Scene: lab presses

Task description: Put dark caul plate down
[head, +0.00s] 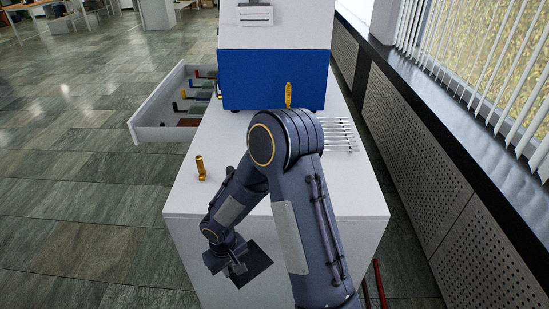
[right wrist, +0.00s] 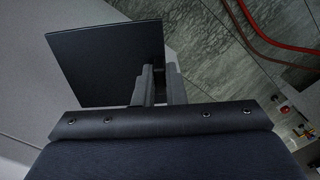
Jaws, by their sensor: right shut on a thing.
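The dark caul plate (head: 260,262) is a thin, flat, nearly black square at the near end of the white bench (head: 190,215). My right gripper (head: 238,269) is shut on one edge of it. In the right wrist view the plate (right wrist: 100,62) extends to the left of the fingers (right wrist: 160,80), partly over the pale bench top, with the floor beyond the bench edge. I cannot tell whether the plate touches the bench or hangs just above it. My left gripper is not in view.
A blue and white machine (head: 275,80) stands at the bench's back. An open drawer (head: 155,133) with several handled tools juts out left. A brass-coloured piece (head: 200,168) stands on the left of the bench. Several thin silver rods (head: 342,135) lie right. The front left top is clear.

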